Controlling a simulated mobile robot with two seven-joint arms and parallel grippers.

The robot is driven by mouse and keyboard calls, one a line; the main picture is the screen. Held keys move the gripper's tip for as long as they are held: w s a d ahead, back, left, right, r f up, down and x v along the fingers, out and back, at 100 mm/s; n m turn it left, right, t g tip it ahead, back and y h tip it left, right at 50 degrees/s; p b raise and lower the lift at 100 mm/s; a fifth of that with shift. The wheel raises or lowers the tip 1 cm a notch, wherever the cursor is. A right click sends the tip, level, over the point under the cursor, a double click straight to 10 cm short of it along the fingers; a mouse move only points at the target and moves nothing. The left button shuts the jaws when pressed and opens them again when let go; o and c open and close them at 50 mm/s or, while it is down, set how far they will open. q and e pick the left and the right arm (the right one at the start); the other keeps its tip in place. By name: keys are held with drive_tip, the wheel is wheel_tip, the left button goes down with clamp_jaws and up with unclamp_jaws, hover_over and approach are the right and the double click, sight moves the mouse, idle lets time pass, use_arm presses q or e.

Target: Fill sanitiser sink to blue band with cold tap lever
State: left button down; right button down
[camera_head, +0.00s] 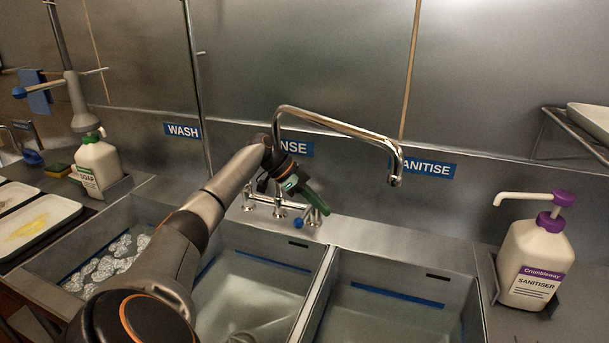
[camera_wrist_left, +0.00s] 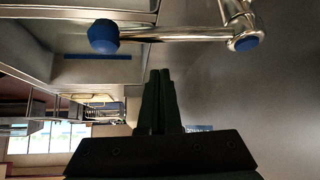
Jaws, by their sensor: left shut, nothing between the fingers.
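The sanitiser sink (camera_head: 384,318) is the right basin, with a blue band (camera_head: 398,295) on its back wall. I cannot tell its water level against the band. The tap spout (camera_head: 345,128) swings right, its outlet above this basin's back edge; no stream shows. The cold tap lever's blue knob (camera_head: 298,223) is low at the tap base, and the lever also shows in the left wrist view (camera_wrist_left: 104,37), running to a blue-capped valve (camera_wrist_left: 245,42). My left gripper (camera_head: 326,211) is shut and empty beside the lever, apparently apart from it. My right gripper is out of view.
A sanitiser pump bottle (camera_head: 535,255) stands right of the basin. A soap bottle (camera_head: 98,160) and trays (camera_head: 35,222) are further left.

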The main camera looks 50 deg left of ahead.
use_arm(q)
drive_tip(key=w+a+v, duration=0.1)
drive_tip(key=v, duration=0.9)
drive_tip(key=shift+b, duration=0.35)
drive_tip(key=shift+s+a+f, duration=0.1)
drive_tip(key=shift+a+f, duration=0.05)
